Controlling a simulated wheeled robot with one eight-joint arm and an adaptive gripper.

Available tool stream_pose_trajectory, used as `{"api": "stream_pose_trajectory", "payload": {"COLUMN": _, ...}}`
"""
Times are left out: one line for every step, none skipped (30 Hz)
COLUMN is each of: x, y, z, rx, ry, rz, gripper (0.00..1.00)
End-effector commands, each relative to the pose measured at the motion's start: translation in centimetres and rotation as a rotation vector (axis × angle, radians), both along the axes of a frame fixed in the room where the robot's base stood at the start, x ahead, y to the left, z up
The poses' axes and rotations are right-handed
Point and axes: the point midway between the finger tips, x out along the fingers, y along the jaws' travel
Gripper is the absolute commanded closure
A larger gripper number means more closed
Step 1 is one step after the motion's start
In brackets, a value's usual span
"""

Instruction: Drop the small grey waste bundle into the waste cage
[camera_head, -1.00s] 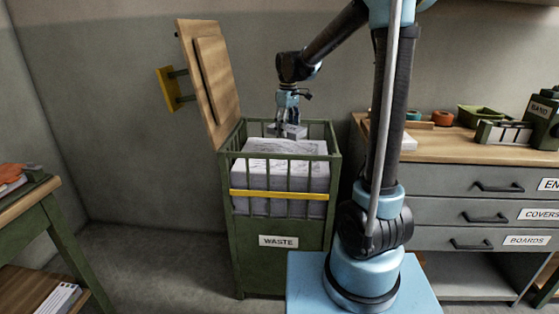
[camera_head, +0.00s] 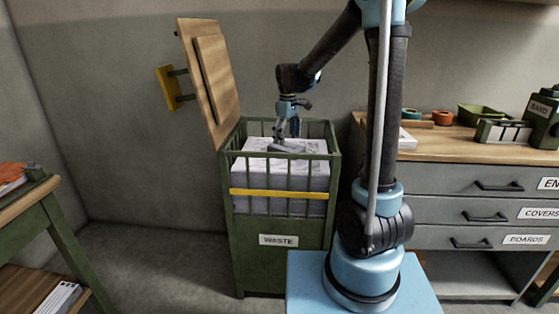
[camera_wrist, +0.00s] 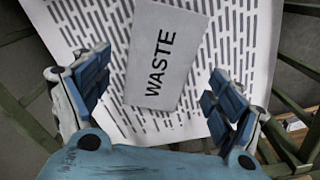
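The small grey waste bundle (camera_wrist: 180,30), marked WASTE, lies on the printed paper stack (camera_wrist: 95,30) in the wrist view. In the head view the bundle (camera_head: 283,148) rests on top of the stack inside the green waste cage (camera_head: 262,268). My gripper (camera_head: 288,136) is just above the bundle, inside the cage's top opening. In the wrist view its blue fingers (camera_wrist: 157,82) are spread wide, one on each side of the bundle, with visible gaps. Nothing is held.
The cage's wooden lid (camera_head: 208,85) stands open at the left. Green bars form the cage rim around my gripper. A drawer bench (camera_head: 470,150) stands to the right and a green-legged table (camera_head: 62,235) to the left.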

Motion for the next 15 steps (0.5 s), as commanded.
{"api": "stream_pose_trajectory", "payload": {"x": 0.0, "y": 0.0, "z": 0.0, "rx": 0.000, "ry": 0.000, "rz": 0.000, "gripper": 0.10}}
{"api": "stream_pose_trajectory", "payload": {"x": 0.0, "y": 0.0, "z": 0.0, "rx": 0.000, "ry": 0.000, "rz": 0.000, "gripper": 0.10}}
{"api": "stream_pose_trajectory", "payload": {"x": 0.0, "y": 0.0, "z": 0.0, "rx": 0.000, "ry": 0.000, "rz": 0.000, "gripper": 0.10}}
{"api": "stream_pose_trajectory", "payload": {"x": 0.0, "y": 0.0, "z": 0.0, "rx": 0.000, "ry": 0.000, "rz": 0.001, "gripper": 0.10}}
{"api": "stream_pose_trajectory", "payload": {"x": 0.0, "y": 0.0, "z": 0.0, "rx": 0.000, "ry": 0.000, "rz": 0.001, "gripper": 0.10}}
{"api": "stream_pose_trajectory", "payload": {"x": 0.0, "y": 0.1, "z": 0.0, "rx": 0.000, "ry": 0.000, "rz": 0.001, "gripper": 0.10}}
{"api": "stream_pose_trajectory", "payload": {"x": 0.0, "y": 0.1, "z": 0.0, "rx": 0.000, "ry": 0.000, "rz": 0.001, "gripper": 0.10}}
{"api": "stream_pose_trajectory", "payload": {"x": 0.0, "y": 0.1, "z": 0.0, "rx": 0.000, "ry": 0.000, "rz": 0.001, "gripper": 0.10}}
{"api": "stream_pose_trajectory", "payload": {"x": 0.0, "y": 0.1, "z": 0.0, "rx": 0.000, "ry": 0.000, "rz": 0.001, "gripper": 0.10}}
{"api": "stream_pose_trajectory", "payload": {"x": 0.0, "y": 0.1, "z": 0.1, "rx": 0.000, "ry": 0.000, "rz": 0.001, "gripper": 0.10}}
{"api": "stream_pose_trajectory", "payload": {"x": 0.0, "y": 0.1, "z": 0.2, "rx": 0.000, "ry": 0.000, "rz": 0.001, "gripper": 0.10}}
{"api": "stream_pose_trajectory", "payload": {"x": 0.0, "y": 0.1, "z": 0.4, "rx": 0.000, "ry": 0.000, "rz": 0.001, "gripper": 0.10}}
{"api": "stream_pose_trajectory", "payload": {"x": 0.0, "y": 0.1, "z": 0.6, "rx": 0.000, "ry": 0.000, "rz": 0.001, "gripper": 0.10}}
{"api": "stream_pose_trajectory", "payload": {"x": 0.0, "y": 0.1, "z": 0.8, "rx": 0.000, "ry": 0.000, "rz": 0.001, "gripper": 0.10}}
{"api": "stream_pose_trajectory", "payload": {"x": 0.0, "y": 0.1, "z": 1.3, "rx": 0.000, "ry": 0.000, "rz": 0.001, "gripper": 0.10}}
